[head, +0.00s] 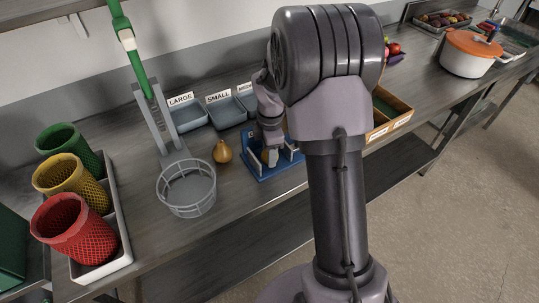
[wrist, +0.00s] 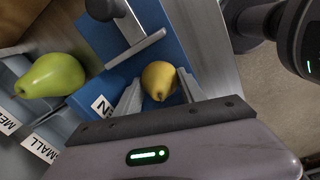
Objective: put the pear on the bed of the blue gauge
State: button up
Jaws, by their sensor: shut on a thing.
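My gripper (head: 270,156) is shut on a yellow pear (wrist: 159,80), with one finger on each side of it in the wrist view. The blue gauge (head: 262,173) is under my gripper on the bench. Its blue surface (wrist: 172,35) shows around the pear in the wrist view, with a grey T-shaped part (wrist: 136,46) beside the pear. I cannot tell whether the pear touches the bed. A second yellow-brown pear (head: 222,152) stands on the bench left of the gauge. A green pear (wrist: 50,75) lies at the left of the wrist view. My arm hides part of the gauge in the head view.
Labelled grey-blue trays (head: 188,116) stand behind the gauge. A grey wire basket (head: 187,188) is at its left, and red, yellow and green mesh cups (head: 72,228) are farther left. A wooden box (head: 398,115) is to the right. The bench front is clear.

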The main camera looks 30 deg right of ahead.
jog(key=o, duration=1.4)
jog(key=shift+f, duration=0.1)
